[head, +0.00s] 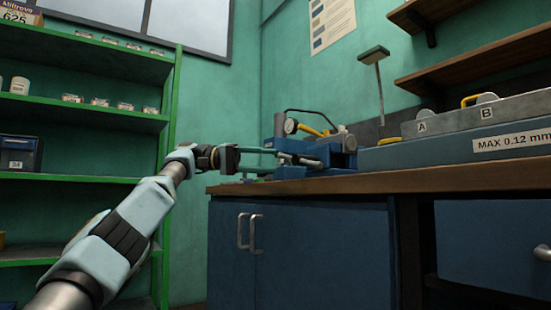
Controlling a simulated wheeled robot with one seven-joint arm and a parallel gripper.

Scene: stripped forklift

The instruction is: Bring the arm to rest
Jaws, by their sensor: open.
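My arm reaches up from the lower left in the head view. The jaws are open. I cannot tell whether the gripper touches anything on the bench.
The wooden worktop (420,163) sits on blue cabinets (300,250). A gauge (291,126) and a grey-blue case marked A and B (450,125) stand on it. Green shelving (90,118) is at left. Wooden wall shelves (480,50) hang at upper right.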

